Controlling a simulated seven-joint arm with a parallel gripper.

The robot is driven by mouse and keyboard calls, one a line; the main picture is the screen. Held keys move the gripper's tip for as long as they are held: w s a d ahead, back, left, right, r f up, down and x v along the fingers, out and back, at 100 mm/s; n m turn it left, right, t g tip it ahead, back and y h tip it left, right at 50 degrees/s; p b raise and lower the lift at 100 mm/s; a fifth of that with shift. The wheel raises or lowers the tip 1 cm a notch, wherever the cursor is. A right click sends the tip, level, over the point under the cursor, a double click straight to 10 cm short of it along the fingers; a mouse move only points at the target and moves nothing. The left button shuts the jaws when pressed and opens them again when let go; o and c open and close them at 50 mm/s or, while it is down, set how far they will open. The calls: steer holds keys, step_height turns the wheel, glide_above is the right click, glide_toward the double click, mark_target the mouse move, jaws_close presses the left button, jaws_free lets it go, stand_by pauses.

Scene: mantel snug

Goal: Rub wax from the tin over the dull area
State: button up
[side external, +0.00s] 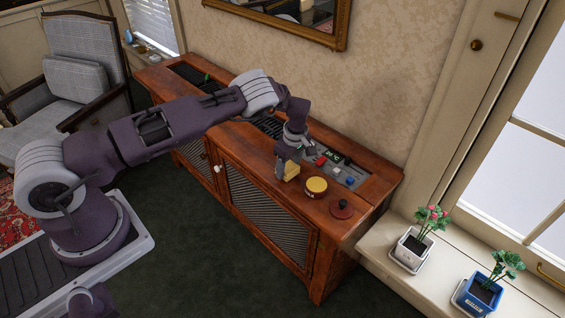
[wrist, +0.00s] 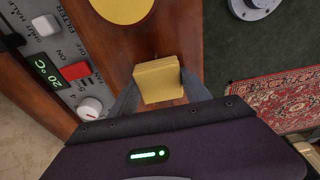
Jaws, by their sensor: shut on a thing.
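My gripper (side external: 288,164) is shut on a yellow block-like pad (side external: 291,172), just above or at the wooden cabinet top near its front edge; contact cannot be told. In the wrist view, the pad (wrist: 158,80) sits between both fingers of my gripper (wrist: 160,92). A round tin with a yellow top face (side external: 316,185) stands on the cabinet right of the pad; the tin (wrist: 122,7) is cut by the top edge in the wrist view. A dark red disc with a knob (side external: 341,209), perhaps its lid, lies further right. I cannot make out the dull area.
The wooden cabinet (side external: 375,192) has a control panel (side external: 347,175) with red and blue buttons behind the tin. Two potted plants (side external: 413,245) (side external: 483,290) stand on the sill at right. A chair (side external: 75,85) stands at left. Bare wood shows around the tin.

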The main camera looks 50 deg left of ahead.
mark_target(272, 162)
steer(key=shift+d+r, duration=0.1)
steer(key=shift+d, duration=1.5)
steer(key=shift+a, duration=5.3)
steer(key=shift+d, duration=5.45)
steer(key=shift+a+f, duration=0.2)
steer(key=shift+a, duration=5.05)
steer(key=shift+a+r, duration=0.15)
steer(key=shift+r, duration=0.05)
step_height(272, 162, up, 8)
steer(key=shift+f, duration=0.15)
steer(key=shift+w+d+f, duration=0.15)
steer(key=shift+d, duration=0.1)
